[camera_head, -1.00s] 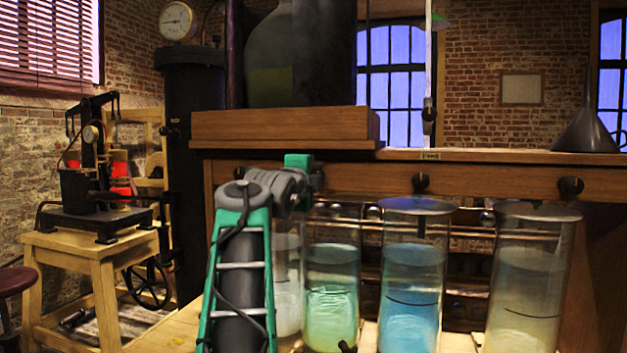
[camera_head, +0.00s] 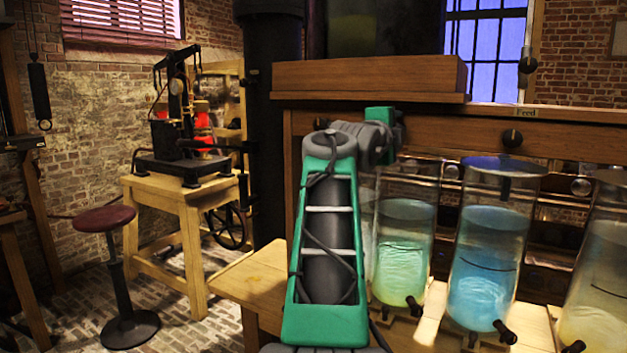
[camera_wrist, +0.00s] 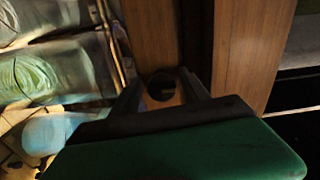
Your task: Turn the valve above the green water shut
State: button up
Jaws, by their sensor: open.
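The green-water jar (camera_head: 402,255) stands under the wooden rail, right of my arm in the head view. My gripper (camera_head: 397,132), with a green body, is at the rail above this jar and hides the valve there in the head view. In the wrist view, a dark round valve knob (camera_wrist: 160,88) shows on the wood between the two dark fingers of my gripper (camera_wrist: 163,80). The fingers are open, one on each side of the knob. Whether they touch it I cannot tell. The knob's turned position is not clear. The green jar also shows in the wrist view (camera_wrist: 40,78).
The blue-water jar (camera_head: 486,250) stands right of the green one, with another valve knob (camera_head: 512,138) above it. A pale yellow jar (camera_head: 600,285) is at the right edge. A stool (camera_head: 105,220) and a wooden stand (camera_head: 165,198) are at the left.

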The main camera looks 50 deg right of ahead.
jog(key=n+p, duration=0.1)
jog(key=p, duration=0.1)
jog(key=r+n+p, duration=0.1)
jog(key=n+p, duration=0.1)
jog(key=shift+r, duration=0.25)
jog(key=n+p, duration=0.6)
jog(key=p, duration=0.1)
jog(key=shift+f+p, duration=0.1)
jog(key=shift+p, duration=0.2)
jog(key=n+p, duration=0.3)
jog(key=p, duration=0.2)
jog(key=shift+n+p, duration=0.3)
jog(key=shift+p, duration=0.05)
jog(key=n+p, duration=0.4)
jog(key=p, duration=0.4)
jog(key=shift+f, duration=0.15)
jog(key=s+a+f+b, duration=0.1)
jog(key=a+b, duration=0.2)
jog(key=a, duration=0.5)
jog(key=w+a+f+n+t+y+b, duration=0.1)
jog(key=w+a+f+n+t+y, duration=0.3)
jog(key=w+a+f, duration=0.9)
jog(key=a+f+n+y, duration=0.1)
jog(key=a+n+y, duration=0.1)
jog(key=a+y, duration=0.2)
jog(key=shift+w+a+f+y, duration=0.15)
jog(key=shift+w+y, duration=0.15)
jog(key=shift+w, duration=0.05)
jog(key=shift+n, duration=0.3)
